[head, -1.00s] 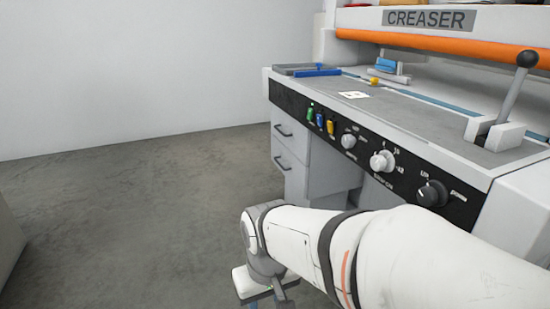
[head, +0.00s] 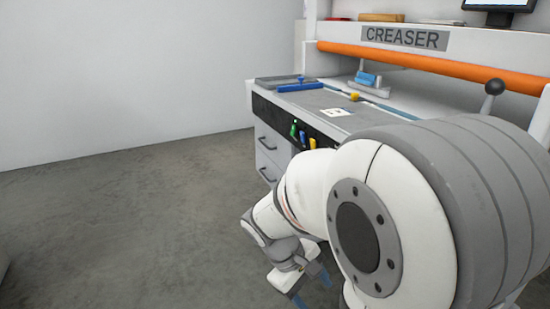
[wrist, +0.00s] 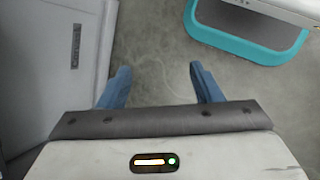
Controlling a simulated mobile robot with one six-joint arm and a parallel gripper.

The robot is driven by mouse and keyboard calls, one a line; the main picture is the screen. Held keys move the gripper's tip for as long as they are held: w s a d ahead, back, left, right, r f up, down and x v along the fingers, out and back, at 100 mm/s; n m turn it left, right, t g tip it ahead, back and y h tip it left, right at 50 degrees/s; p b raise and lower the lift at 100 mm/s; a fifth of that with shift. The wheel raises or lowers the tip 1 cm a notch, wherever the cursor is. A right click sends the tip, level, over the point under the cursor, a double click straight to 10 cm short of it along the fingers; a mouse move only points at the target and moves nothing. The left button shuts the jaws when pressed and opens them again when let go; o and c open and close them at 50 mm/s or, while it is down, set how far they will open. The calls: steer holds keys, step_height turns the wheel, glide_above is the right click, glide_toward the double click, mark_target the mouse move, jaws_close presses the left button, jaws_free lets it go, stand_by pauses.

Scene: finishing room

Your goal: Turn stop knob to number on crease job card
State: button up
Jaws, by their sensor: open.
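The creaser bench (head: 262,135) stands at the right in the head view, under its CREASER sign (head: 404,38). A white card with dark marks (head: 335,112) lies on its grey top, with a small yellow-orange thing (head: 354,97) near it. My arm hides the part of the front panel where the knobs are. My gripper (head: 312,285) hangs low in front of the bench, apart from it. In the wrist view my gripper (wrist: 161,88) is open and empty, its blue fingers over the grey floor.
Green, blue and yellow pieces (head: 303,135) sit on the front panel beside my arm. A black-knobbed lever (head: 494,88) rises behind my arm. The wrist view shows a pale cabinet (wrist: 65,75) at left and a teal-edged thing (wrist: 262,45) at upper right. Floor at left is clear.

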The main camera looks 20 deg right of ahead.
steer(key=w+d+r+n+g+h+p, duration=0.1)
steer(key=w+d+r+n+h+p, duration=0.75)
steer(key=d, duration=0.25)
steer(key=w+d+r+n+t+h+p, duration=0.25)
steer(key=w+n+t+h+p, duration=0.3)
steer(key=w, duration=0.35)
steer(key=d+y, duration=0.1)
steer(key=d, duration=0.6)
steer(key=shift+w+d+f+n, duration=0.15)
steer(key=shift+w+d+n, duration=0.05)
steer(key=shift+d+n, duration=0.15)
steer(key=shift+g, duration=0.25)
steer(key=c, duration=0.9)
steer(key=shift+d, duration=0.1)
steer(key=shift+c, duration=0.4)
